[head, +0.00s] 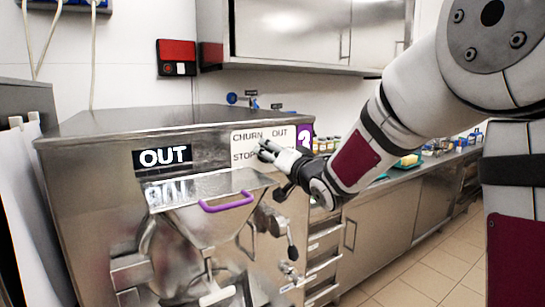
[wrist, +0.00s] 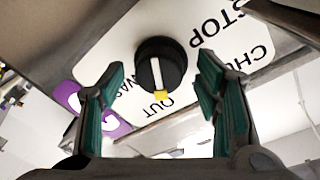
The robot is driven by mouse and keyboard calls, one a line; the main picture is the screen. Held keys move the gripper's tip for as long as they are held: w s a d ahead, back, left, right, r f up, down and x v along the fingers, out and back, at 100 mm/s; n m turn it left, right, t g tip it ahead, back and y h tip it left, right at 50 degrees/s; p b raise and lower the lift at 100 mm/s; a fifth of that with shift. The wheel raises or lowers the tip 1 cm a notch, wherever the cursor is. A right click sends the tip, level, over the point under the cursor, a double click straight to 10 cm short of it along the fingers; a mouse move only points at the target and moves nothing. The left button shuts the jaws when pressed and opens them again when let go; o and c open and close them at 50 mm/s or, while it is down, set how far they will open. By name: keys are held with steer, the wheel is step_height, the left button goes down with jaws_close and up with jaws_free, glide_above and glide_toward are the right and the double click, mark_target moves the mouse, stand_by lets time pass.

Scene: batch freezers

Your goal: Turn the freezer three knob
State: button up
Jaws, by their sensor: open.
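The freezer three knob (wrist: 160,65) is black with a white stripe and a yellow tip, on a white label plate (head: 247,138). In the wrist view its yellow tip points at the word OUT. STOP, CHURN and WASH are also printed around it. My gripper (head: 266,151) is in front of the plate and hides the knob in the head view. In the wrist view its teal fingers are apart, one on each side of the knob, with visible gaps. I cannot tell how far the fingertips are from the plate. A purple number tag (head: 305,138) is beside the plate.
The steel freezer (head: 100,185) has a black OUT sign (head: 163,157) and a purple-handled lid (head: 227,203) below the plate. A red and black box (head: 177,57) hangs on the wall. A counter with small items (head: 408,160) runs behind my arm. Tiled floor (head: 415,270) is clear at right.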

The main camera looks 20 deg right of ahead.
steer(key=c, duration=1.2)
steer(key=shift+d+f+n+y+b, duration=0.1)
steer(key=shift+n+y+b, duration=0.4)
steer(key=shift+n+b, duration=3.2)
steer(key=shift+a+f+n+y+b, duration=0.1)
steer(key=shift+n+y+b, duration=0.4)
steer(key=shift+n+b, duration=3.2)
steer(key=shift+d+n+y+b, duration=0.1)
steer(key=shift+n+y+b, duration=0.4)
steer(key=shift+n+b, duration=3.2)
steer(key=n+p, duration=0.3)
steer(key=n, duration=0.1)
steer(key=shift+p, duration=0.3)
